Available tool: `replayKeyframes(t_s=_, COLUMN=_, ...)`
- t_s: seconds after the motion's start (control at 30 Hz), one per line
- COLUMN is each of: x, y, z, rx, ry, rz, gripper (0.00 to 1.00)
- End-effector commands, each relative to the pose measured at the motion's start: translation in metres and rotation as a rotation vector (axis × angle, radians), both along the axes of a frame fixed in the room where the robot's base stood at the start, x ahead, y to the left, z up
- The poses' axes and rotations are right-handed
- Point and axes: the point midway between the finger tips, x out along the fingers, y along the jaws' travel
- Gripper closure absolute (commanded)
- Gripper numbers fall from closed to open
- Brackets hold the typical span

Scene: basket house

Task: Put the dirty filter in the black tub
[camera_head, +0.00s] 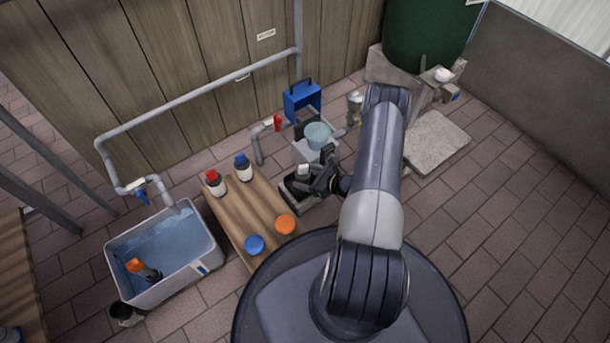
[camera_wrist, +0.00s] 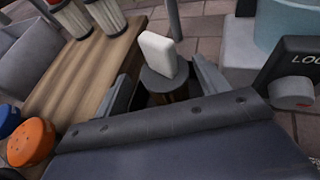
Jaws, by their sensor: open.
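A dark round cap with a white block grip and a brownish body under it, seemingly the dirty filter (camera_wrist: 163,85), stands upright between my fingers in the wrist view. In the head view its white top (camera_head: 303,169) shows at a dark housing beside the bench. My gripper (camera_wrist: 166,84) is open, one finger on each side of it; I cannot tell whether they touch it. In the head view my gripper (camera_head: 322,176) is partly hidden by its own wrist. A small black container (camera_head: 122,312), perhaps the black tub, stands at the near left corner of the water basin.
A wooden bench (camera_head: 238,213) holds red-capped (camera_head: 215,182) and blue-capped filters (camera_head: 243,167), plus orange (camera_head: 285,224) and blue lids (camera_head: 254,244). The water basin (camera_head: 208,240) holds an orange-capped filter (camera_head: 143,270).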

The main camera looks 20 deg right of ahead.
Motion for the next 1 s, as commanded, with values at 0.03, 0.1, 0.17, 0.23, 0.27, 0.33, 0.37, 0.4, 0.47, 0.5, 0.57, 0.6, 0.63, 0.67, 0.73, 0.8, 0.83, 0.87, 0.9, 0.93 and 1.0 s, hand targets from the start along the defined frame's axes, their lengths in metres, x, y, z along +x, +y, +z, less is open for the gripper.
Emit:
replayKeyframes(t_s=0.03, x=-0.007, y=-0.006, z=0.007, rx=0.001, ry=0.0, rz=-0.006, gripper=0.31)
replayKeyframes(t_s=0.1, x=-0.018, y=-0.013, z=0.013, rx=0.001, ry=0.0, rz=-0.006, gripper=0.31)
replayKeyframes(t_s=0.17, x=-0.028, y=-0.02, z=0.018, rx=0.001, ry=-0.001, rz=-0.007, gripper=0.31)
replayKeyframes(t_s=0.23, x=-0.039, y=-0.028, z=0.024, rx=0.002, ry=0.0, rz=-0.007, gripper=0.31)
replayKeyframes(t_s=0.27, x=-0.044, y=-0.031, z=0.026, rx=0.001, ry=0.0, rz=-0.008, gripper=0.31)
replayKeyframes(t_s=0.33, x=-0.054, y=-0.038, z=0.031, rx=0.001, ry=-0.001, rz=-0.007, gripper=0.31)
replayKeyframes(t_s=0.37, x=-0.059, y=-0.041, z=0.033, rx=0.0, ry=-0.001, rz=-0.005, gripper=0.31)
replayKeyframes(t_s=0.4, x=-0.064, y=-0.044, z=0.035, rx=0.0, ry=-0.001, rz=-0.005, gripper=0.31)
replayKeyframes(t_s=0.47, x=-0.07, y=-0.048, z=0.038, rx=0.0, ry=-0.001, rz=-0.005, gripper=0.31)
replayKeyframes(t_s=0.5, x=-0.074, y=-0.051, z=0.039, rx=0.0, ry=-0.001, rz=-0.004, gripper=0.31)
replayKeyframes(t_s=0.57, x=-0.079, y=-0.053, z=0.041, rx=0.0, ry=-0.001, rz=-0.003, gripper=0.31)
replayKeyframes(t_s=0.6, x=-0.081, y=-0.055, z=0.042, rx=0.0, ry=-0.001, rz=-0.003, gripper=0.31)
replayKeyframes(t_s=0.63, x=-0.083, y=-0.056, z=0.043, rx=0.0, ry=-0.001, rz=-0.002, gripper=0.31)
replayKeyframes(t_s=0.67, x=-0.084, y=-0.057, z=0.043, rx=0.0, ry=-0.001, rz=-0.002, gripper=0.31)
replayKeyframes(t_s=0.73, x=-0.086, y=-0.057, z=0.043, rx=0.0, ry=-0.001, rz=-0.001, gripper=0.31)
replayKeyframes(t_s=0.8, x=-0.086, y=-0.058, z=0.044, rx=0.0, ry=-0.001, rz=-0.001, gripper=0.31)
replayKeyframes(t_s=0.83, x=-0.087, y=-0.058, z=0.044, rx=0.0, ry=-0.001, rz=-0.001, gripper=0.31)
replayKeyframes(t_s=0.87, x=-0.087, y=-0.058, z=0.043, rx=0.0, ry=-0.001, rz=-0.001, gripper=0.31)
replayKeyframes(t_s=0.9, x=-0.086, y=-0.058, z=0.043, rx=0.001, ry=-0.001, rz=0.0, gripper=0.31)
replayKeyframes(t_s=0.93, x=-0.086, y=-0.058, z=0.043, rx=0.001, ry=-0.001, rz=0.0, gripper=0.31)
replayKeyframes(t_s=1.0, x=-0.086, y=-0.058, z=0.043, rx=0.0, ry=0.0, rz=0.0, gripper=0.31)
